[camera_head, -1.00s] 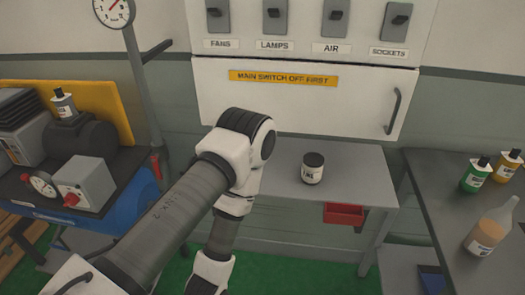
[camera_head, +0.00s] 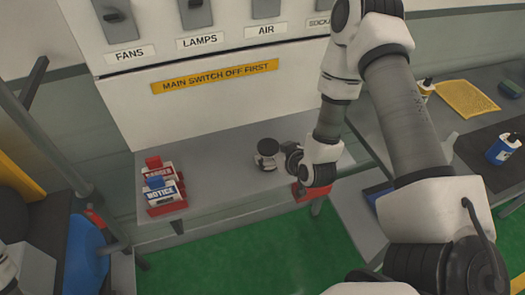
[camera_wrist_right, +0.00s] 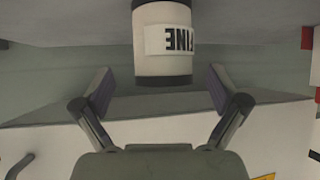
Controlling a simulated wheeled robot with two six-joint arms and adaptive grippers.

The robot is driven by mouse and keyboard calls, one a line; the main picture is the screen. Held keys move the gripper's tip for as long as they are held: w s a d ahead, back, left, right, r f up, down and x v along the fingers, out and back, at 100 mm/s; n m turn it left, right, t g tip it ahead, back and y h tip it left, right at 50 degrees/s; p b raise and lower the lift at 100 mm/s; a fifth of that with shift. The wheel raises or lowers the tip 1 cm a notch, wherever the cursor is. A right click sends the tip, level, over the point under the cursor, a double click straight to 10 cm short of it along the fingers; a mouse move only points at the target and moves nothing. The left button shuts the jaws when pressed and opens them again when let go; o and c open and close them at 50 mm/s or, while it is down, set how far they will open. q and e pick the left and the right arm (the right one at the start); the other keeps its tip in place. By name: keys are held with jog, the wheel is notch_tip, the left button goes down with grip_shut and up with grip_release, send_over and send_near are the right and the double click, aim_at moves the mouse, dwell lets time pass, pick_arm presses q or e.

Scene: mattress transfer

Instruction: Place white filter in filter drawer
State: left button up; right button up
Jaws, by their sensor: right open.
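The white filter (camera_head: 266,152), a small white cylinder with a dark top, stands upright on the grey shelf. In the right wrist view the filter (camera_wrist_right: 162,40) appears upside down with dark end bands and a label reading FINE. My right gripper (camera_head: 287,157) is beside it, on its right. In the wrist view the right gripper (camera_wrist_right: 160,88) is open, its fingers spread wider than the filter, which appears ahead and centred between them. A red drawer or bin (camera_head: 309,191) sits under the shelf edge, partly hidden by my arm. My left gripper is out of view.
Red and blue lock tags marked DANGER and NOTICE (camera_head: 163,188) stand left on the shelf (camera_head: 222,160). The white switch panel (camera_head: 200,105) rises behind.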

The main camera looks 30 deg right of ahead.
jog(key=x, duration=0.4)
jog(key=shift+a+r, duration=0.15)
jog(key=shift+a, duration=0.25)
jog(key=shift+s+d, duration=0.15)
jog(key=shift+d, duration=0.1)
jog(key=shift+c, duration=1)
jog(key=shift+s+r, duration=0.1)
jog(key=c, duration=1.1)
jog(key=shift+a, duration=0.1)
jog(key=shift+c, duration=0.2)
jog(key=shift+r+p, duration=0.1)
jog(key=shift+p, duration=0.2)
